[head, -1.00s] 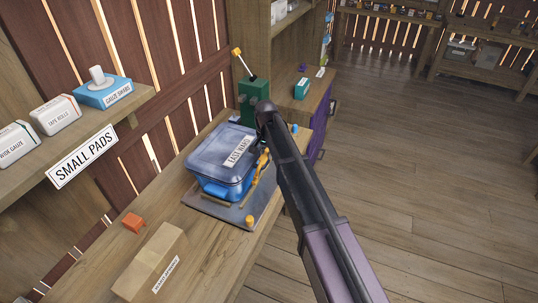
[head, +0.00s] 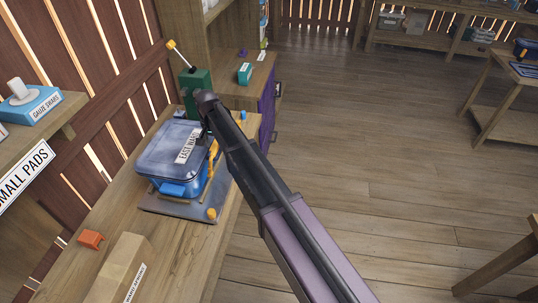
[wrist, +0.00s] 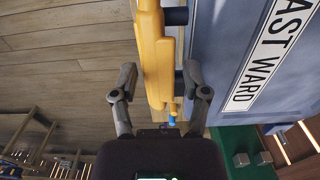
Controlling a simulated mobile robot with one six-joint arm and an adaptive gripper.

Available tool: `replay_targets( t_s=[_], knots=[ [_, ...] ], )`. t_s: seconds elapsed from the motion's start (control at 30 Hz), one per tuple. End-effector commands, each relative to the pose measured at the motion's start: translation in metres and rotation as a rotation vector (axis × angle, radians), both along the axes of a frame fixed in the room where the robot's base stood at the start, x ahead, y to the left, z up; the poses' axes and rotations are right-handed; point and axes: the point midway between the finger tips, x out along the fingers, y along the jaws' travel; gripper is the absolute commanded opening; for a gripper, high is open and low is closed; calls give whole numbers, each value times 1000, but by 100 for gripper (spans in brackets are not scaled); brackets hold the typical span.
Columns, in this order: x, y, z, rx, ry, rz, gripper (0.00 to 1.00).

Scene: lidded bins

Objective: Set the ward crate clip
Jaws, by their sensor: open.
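The blue lidded crate (head: 170,150), labelled EAST WARD, stands on a grey board (head: 182,205) on the workbench. Its lid lies on top. The yellow clip (head: 213,160) is on the crate's right side, partly hidden by my arm. In the wrist view the yellow clip (wrist: 155,60) runs down the middle, with the crate lid (wrist: 225,50) to its right. My gripper (wrist: 160,72) is open, with one finger on each side of the clip. Its right finger is between the clip and the crate. I cannot tell whether either finger touches the clip.
A green block-like fixture (head: 197,92) with a yellow-tipped lever (head: 180,54) stands behind the crate. An orange piece (head: 91,239) and a cardboard box (head: 120,268) lie on the near bench. The floor (head: 400,180) to the right is open.

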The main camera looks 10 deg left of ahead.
Motion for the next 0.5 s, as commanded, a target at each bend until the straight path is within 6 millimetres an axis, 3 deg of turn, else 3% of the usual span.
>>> replay_targets(
  t_s=[0.4, 0.5],
  knots=[
    [-3, -24, -7, -1, 0, -2, 60],
    [-2, -21, 7, -1, 0, 0, 60]
  ],
)
